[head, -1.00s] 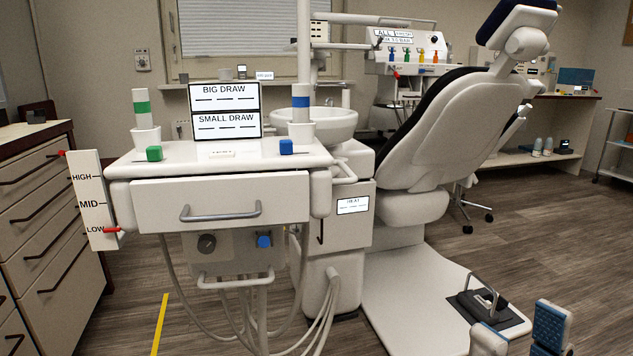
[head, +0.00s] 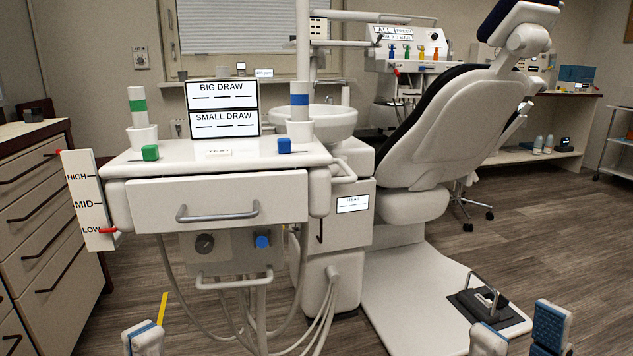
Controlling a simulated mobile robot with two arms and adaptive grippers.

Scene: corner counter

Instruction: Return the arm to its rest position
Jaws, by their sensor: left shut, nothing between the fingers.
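My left gripper (head: 143,338) shows at the bottom edge of the head view, left of centre, low in front of the dental unit. It is shut and holds nothing; only its tip shows, and the rest of that arm is out of view. My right gripper (head: 521,325) is at the bottom right, with its two blue-padded fingers apart and nothing between them. It is in front of the foot pedal (head: 484,300), and its arm is cut off by the frame's edge.
The dental unit's drawer (head: 218,204) is shut. A level scale (head: 89,198) stands at the left, beside a cabinet (head: 35,205). The dental chair (head: 425,135) fills the right. Hoses hang below the unit.

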